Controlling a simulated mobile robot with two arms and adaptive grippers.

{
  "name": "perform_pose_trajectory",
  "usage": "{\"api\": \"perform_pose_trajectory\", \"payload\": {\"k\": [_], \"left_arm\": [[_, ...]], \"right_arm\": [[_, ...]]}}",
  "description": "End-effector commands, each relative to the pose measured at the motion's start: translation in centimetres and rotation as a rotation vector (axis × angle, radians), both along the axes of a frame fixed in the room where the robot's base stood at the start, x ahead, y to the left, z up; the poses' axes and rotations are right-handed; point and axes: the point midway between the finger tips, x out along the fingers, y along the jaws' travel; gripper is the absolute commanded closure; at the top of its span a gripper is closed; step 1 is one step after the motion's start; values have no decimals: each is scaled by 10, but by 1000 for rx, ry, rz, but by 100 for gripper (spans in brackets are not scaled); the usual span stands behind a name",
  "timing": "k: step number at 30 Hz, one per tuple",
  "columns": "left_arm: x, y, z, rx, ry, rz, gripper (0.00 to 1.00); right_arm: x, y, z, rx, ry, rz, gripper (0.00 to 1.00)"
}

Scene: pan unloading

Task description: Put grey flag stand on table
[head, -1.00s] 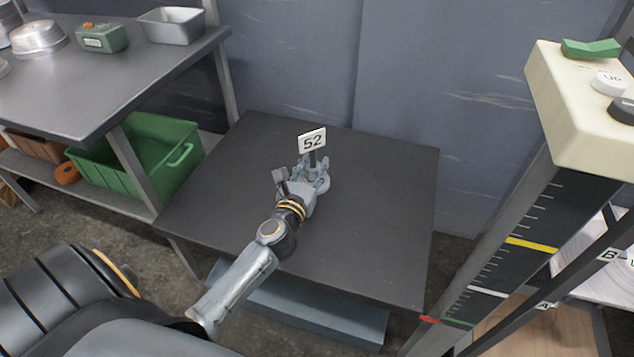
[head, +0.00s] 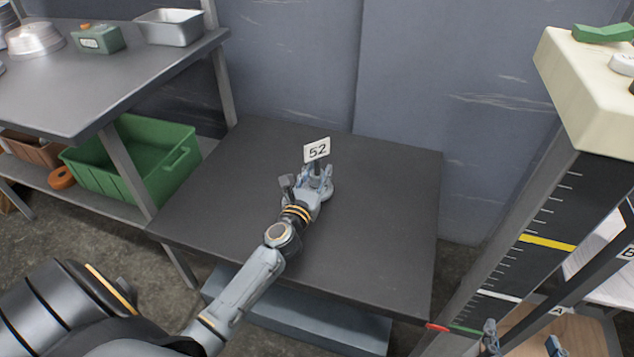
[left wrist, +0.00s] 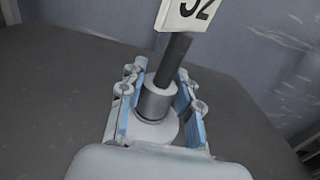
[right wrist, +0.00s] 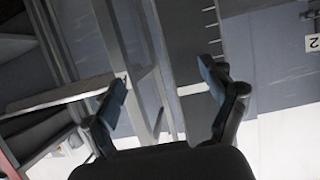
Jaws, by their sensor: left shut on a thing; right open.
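The grey flag stand (head: 317,150) has a round base, a dark post and a white card reading 52. It stands upright over the dark table (head: 380,230), its base at or very near the surface; I cannot tell if it touches. My left gripper (head: 316,174) is shut on the stand's lower part. In the left wrist view, the fingers (left wrist: 160,98) sit either side of the stand's grey collar (left wrist: 157,101). My right gripper (head: 522,339) is open and empty at the lower right, away from the table top; it also shows in the right wrist view (right wrist: 163,78).
The table top around the stand is otherwise clear, with a wall behind. At left, a metal bench (head: 120,85) holds pans and a green box, with a green crate (head: 130,175) below. A cream-topped post with a marked scale (head: 545,245) stands at right.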

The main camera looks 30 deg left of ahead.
Motion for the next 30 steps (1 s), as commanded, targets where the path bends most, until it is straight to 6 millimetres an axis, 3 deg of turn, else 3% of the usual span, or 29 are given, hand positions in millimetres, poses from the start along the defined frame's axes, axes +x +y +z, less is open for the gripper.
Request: {"api": "perform_pose_trajectory", "payload": {"k": [6, 10, 28, 29, 30], "left_arm": [[0, 0, -16, -1, -2, 0, 100], [0, 0, -19, 0, -2, 1, 100], [0, 0, -22, -1, -1, 0, 100], [0, 0, -23, -1, 0, 0, 61], [0, 0, -23, -1, 0, 0, 53]], "right_arm": [[17, 11, 44, 64, -260, 17, 16], [20, 14, 61, 86, -347, 22, 16], [20, 16, 74, 103, -413, 26, 16], [20, 16, 76, 103, -417, 26, 16], [20, 16, 76, 105, -418, 26, 16]]}}
